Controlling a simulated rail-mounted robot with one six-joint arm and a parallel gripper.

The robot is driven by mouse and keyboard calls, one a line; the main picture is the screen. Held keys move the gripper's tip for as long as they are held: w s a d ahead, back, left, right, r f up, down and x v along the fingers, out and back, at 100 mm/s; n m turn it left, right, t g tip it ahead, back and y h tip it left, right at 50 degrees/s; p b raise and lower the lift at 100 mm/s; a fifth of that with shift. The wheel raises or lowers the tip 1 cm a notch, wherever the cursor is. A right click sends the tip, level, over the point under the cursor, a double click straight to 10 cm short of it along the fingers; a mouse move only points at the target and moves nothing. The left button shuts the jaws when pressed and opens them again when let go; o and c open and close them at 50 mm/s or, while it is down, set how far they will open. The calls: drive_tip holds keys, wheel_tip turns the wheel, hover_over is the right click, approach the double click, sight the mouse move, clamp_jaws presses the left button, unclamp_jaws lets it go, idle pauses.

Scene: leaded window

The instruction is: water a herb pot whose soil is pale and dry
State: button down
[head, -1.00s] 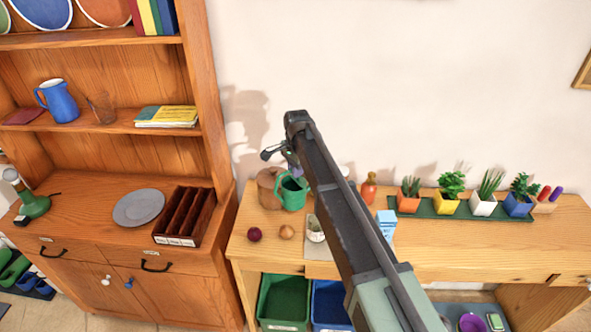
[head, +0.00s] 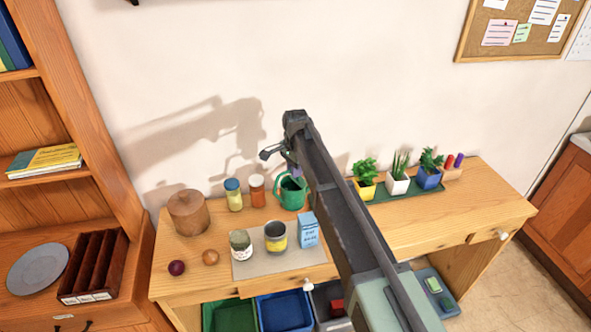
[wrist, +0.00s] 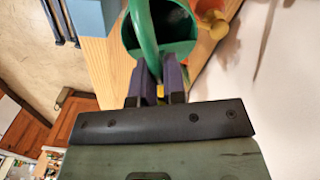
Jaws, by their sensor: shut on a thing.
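My gripper (head: 293,173) is shut on a green watering can (head: 290,192), which also shows in the wrist view (wrist: 173,28). The purple fingers (wrist: 158,88) close on the can's handle. The can appears upright above the back of the table; its height is hard to tell. A yellow herb pot (head: 366,191), a white herb pot (head: 397,184) and a blue herb pot (head: 428,179) stand in a row to the right of my arm. All carry green plants. Their soil is too small to judge. The orange pot is hidden in the head view now.
The pots stand on a green tray (head: 410,194). Two jars and a wooden canister (head: 188,213) stand left.

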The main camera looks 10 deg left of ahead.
sight(297, 181)
drive_tip(key=shift+a, duration=0.1)
drive_tip(key=shift+g+y, duration=0.7)
drive_tip(key=shift+y, duration=0.1)
drive_tip(key=f+b, duration=0.5)
drive_tip(key=shift+w+d, duration=0.3)
drive_tip(key=shift+r, duration=0.15)
drive_tip(key=shift+w+d+r+g+y+p, duration=0.2)
drive_tip(key=shift+r+g+y+p, duration=0.1)
drive_tip(key=shift+r+g, duration=0.1)
drive_tip(key=shift+w+d+r+g+y+p, duration=0.2)
drive_tip(key=shift+r+g+y, duration=0.1)
drive_tip(key=shift+r, duration=0.1)
drive_tip(key=shift+d+r, duration=0.1)
drive_tip(key=shift+r, duration=0.05)
idle(0.8)
idle(0.7)
